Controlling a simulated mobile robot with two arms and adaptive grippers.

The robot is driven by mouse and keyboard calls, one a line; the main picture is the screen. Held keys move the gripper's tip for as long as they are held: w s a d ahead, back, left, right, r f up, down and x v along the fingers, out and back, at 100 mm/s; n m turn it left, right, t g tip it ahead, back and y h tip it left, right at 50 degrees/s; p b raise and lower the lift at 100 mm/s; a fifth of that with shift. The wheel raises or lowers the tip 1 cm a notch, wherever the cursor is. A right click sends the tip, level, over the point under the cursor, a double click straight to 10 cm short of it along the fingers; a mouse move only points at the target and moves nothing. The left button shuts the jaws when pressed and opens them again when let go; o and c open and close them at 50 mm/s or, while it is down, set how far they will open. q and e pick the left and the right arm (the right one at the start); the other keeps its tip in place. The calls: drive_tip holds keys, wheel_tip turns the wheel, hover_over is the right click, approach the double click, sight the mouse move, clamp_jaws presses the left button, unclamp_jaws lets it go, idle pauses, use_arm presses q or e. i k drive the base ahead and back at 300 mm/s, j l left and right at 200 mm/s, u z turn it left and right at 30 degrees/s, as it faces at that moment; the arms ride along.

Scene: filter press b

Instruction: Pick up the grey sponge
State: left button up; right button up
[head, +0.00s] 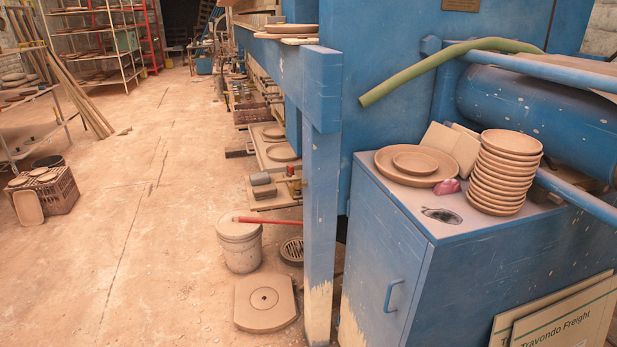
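I cannot make out a clear grey sponge. Two small grey blocks, an upper one (260,179) and a lower one (264,192), sit on a low board at floor level left of the blue post; they are too small to tell whether either is a sponge. On the blue cabinet (385,255) lie a pink lump (447,186) and a dark, flat oval item (442,215) near the front edge. Neither of my grippers is in view.
A stack of clay plates (505,172) and a wide dish (413,165) stand on the cabinet. The blue post (320,200), a white bucket (239,243) and a round-centred slab (265,301) are left of it. The floor (110,260) further left is mostly clear.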

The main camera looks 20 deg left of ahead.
sight(260, 179)
drive_tip(key=i+j+z, duration=0.3)
drive_tip(key=j+z, duration=0.3)
drive_tip(key=j, duration=0.15)
drive_tip(key=i+j+z, duration=0.1)
drive_tip(key=j+z, duration=0.25)
drive_tip(key=j, duration=0.1)
